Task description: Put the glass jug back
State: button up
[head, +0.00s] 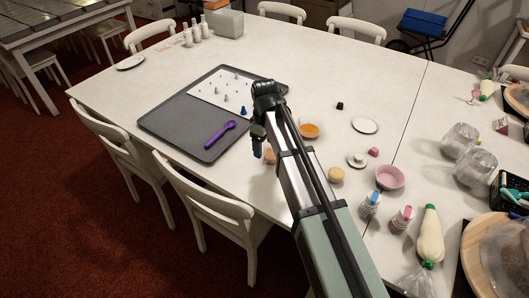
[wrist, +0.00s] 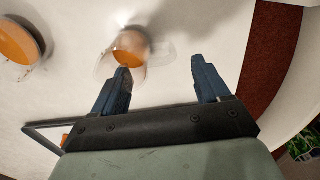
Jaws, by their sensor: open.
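The glass jug (wrist: 130,48), clear with orange contents, stands on the white table in the wrist view. A clear loop, seemingly its handle, reaches right into the space ahead of my fingers. My gripper (wrist: 160,64) is open with nothing held. Its left fingertip overlaps the jug's near edge in the picture; I cannot tell whether they touch. In the head view my gripper (head: 257,143) is low over the table by the grey tray. An orange-tan thing (head: 270,157) beside it, partly hidden by my arm, seems to be the jug.
Another orange-filled vessel (wrist: 18,42) stands left in the wrist view. The grey tray (head: 165,127) holds a purple scoop (head: 219,135) and several piping tips. A pink bowl (head: 389,177) and small dishes lie right of my arm. White chairs (head: 215,208) line the near edge.

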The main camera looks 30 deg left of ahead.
jog(key=shift+r, duration=2.75)
